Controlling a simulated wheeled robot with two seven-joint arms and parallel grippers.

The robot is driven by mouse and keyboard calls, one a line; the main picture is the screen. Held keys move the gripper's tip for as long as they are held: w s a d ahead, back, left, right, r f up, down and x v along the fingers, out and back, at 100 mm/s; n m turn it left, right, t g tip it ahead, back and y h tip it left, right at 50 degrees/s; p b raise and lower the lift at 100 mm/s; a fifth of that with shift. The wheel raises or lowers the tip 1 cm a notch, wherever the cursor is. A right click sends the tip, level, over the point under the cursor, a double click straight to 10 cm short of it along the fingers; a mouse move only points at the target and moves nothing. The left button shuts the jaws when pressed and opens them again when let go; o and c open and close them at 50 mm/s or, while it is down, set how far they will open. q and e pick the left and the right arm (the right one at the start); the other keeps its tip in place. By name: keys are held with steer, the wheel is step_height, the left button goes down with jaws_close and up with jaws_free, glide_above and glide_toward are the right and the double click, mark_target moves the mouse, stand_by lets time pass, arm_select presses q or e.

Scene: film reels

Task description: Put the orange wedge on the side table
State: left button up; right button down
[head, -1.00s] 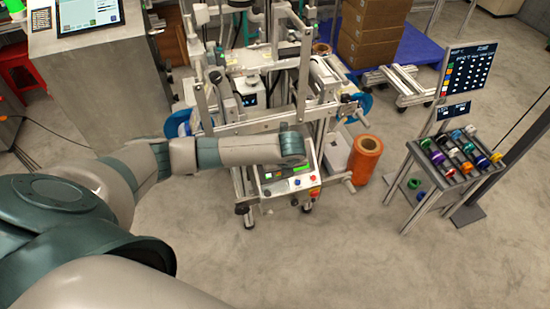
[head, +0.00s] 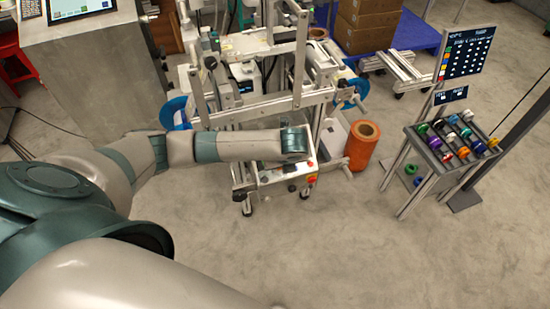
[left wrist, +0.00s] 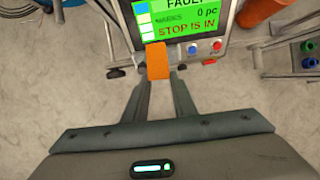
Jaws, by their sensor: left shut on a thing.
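The orange wedge (left wrist: 158,62) is between the fingertips of my left gripper (left wrist: 158,78) in the left wrist view. The gripper is shut on it and holds it in front of a machine's control panel. In the head view my left arm reaches across from the left and ends over that panel (head: 305,184); the wedge cannot be made out there. My right gripper is out of view. A small table (head: 425,160) with a rack of coloured rolls stands at the right; I cannot tell whether it is the side table.
The panel's screen (left wrist: 180,18) reads a fault and "STOP IS IN". A large orange roll (head: 362,148) stands beside the machine frame (head: 250,118). A grey cabinet (head: 95,75) is at upper left. The floor (head: 330,240) in front and between the machine and small table is clear.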

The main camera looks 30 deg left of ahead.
arm_select(q)
steer(key=s+d+r+n+g+y, duration=0.1)
steer(key=d+r+n+g, duration=0.3)
steer(key=d+r+n, duration=0.5)
steer(key=s+r+n+g+h, duration=0.1)
steer(key=s+r+n+h, duration=0.1)
steer(key=s+r+n, duration=0.3)
steer(key=s+r+n+g+h, duration=0.2)
steer(key=s+r+n, duration=0.3)
steer(key=r+n, duration=0.7)
steer(key=shift+a+n+g, duration=0.15)
steer(key=shift+n+g, duration=0.15)
steer(key=shift+a+r, duration=0.1)
